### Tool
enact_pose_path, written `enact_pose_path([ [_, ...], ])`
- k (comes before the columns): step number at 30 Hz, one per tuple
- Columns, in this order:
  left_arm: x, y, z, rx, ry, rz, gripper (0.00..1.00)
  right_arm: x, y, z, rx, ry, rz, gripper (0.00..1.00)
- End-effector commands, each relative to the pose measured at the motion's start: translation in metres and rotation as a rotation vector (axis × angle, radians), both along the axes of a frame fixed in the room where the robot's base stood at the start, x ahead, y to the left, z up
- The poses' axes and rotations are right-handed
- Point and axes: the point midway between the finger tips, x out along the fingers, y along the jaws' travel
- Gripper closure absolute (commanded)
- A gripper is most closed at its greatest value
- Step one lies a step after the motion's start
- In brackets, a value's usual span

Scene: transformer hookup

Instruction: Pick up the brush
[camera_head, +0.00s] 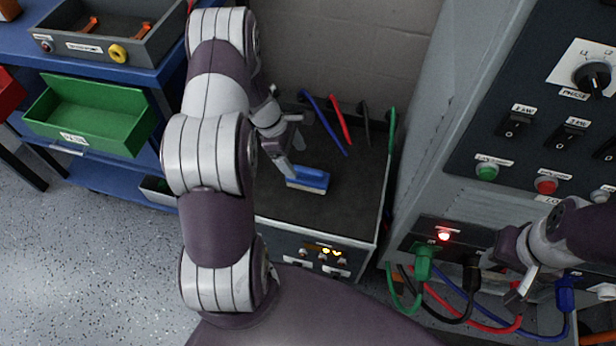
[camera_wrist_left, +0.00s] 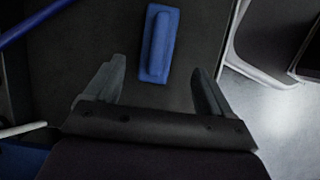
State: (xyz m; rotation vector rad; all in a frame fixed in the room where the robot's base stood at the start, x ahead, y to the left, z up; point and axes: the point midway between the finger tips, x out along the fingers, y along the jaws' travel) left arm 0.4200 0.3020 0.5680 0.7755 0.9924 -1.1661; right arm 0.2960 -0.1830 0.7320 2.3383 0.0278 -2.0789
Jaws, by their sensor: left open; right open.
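The brush (camera_head: 308,179) has a blue back and handle with a pale underside. It lies on the dark top of a low cabinet in the head view. In the left wrist view the blue brush (camera_wrist_left: 158,44) lies ahead of my fingertips, roughly centred between them. My left gripper (camera_head: 292,147) is open and empty, just above and left of the brush in the head view; its two fingers (camera_wrist_left: 160,80) show apart in the wrist view. My right gripper (camera_head: 524,279) is open at the right, in front of the electrical panel, away from the brush.
Blue, red, black and green cables (camera_head: 341,119) lie at the back of the cabinet top (camera_head: 330,215). The grey electrical panel (camera_head: 520,180) stands at the right, with plugged cables below. A blue workbench (camera_head: 120,70) with a green bin (camera_head: 90,118) stands at the left.

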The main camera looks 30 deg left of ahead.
Motion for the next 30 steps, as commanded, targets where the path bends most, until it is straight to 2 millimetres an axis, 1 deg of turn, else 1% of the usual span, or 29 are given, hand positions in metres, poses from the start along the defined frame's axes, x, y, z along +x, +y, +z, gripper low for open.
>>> enact_pose_path([
  [1, 0.001, -0.004, -0.012, -0.001, 0.0, -0.004, 0.17, 0.0, 0.0, -0.007, 0.0, 0.0, 0.0, 0.57],
  [8, 0.005, -0.014, -0.03, 0.0, -0.001, -0.004, 0.17, 0.0, 0.0, -0.014, 0.0, -0.001, 0.0, 0.57],
  [12, 0.01, -0.03, -0.053, 0.001, 0.0, -0.005, 0.17, 0.0, 0.0, -0.028, 0.0, -0.001, 0.0, 0.57],
  [15, 0.011, -0.035, -0.066, 0.0, -0.001, -0.004, 0.17, 0.0, 0.0, -0.033, 0.0, 0.0, 0.0, 0.57],
  [21, 0.012, -0.035, -0.065, 0.002, -0.003, -0.004, 0.17, 0.0, 0.0, -0.03, 0.0, -0.001, 0.0, 0.57],
  [23, 0.012, -0.035, -0.065, 0.002, -0.003, -0.004, 0.37, 0.0, 0.0, -0.03, 0.0, -0.001, 0.0, 0.57],
  [24, 0.012, -0.035, -0.065, 0.002, -0.003, -0.004, 0.5, 0.0, 0.0, -0.03, 0.0, -0.001, 0.0, 0.57],
  [26, 0.012, -0.035, -0.065, 0.002, -0.003, -0.004, 0.69, 0.0, 0.0, -0.03, 0.0, -0.001, 0.0, 0.57],
  [27, 0.012, -0.035, -0.065, 0.002, -0.002, -0.003, 0.81, 0.0, 0.0, -0.03, 0.0, -0.001, 0.0, 0.57],
  [30, 0.012, -0.035, -0.065, 0.002, -0.003, -0.004, 0.81, 0.0, 0.0, -0.03, 0.0, -0.001, 0.0, 0.57],
])
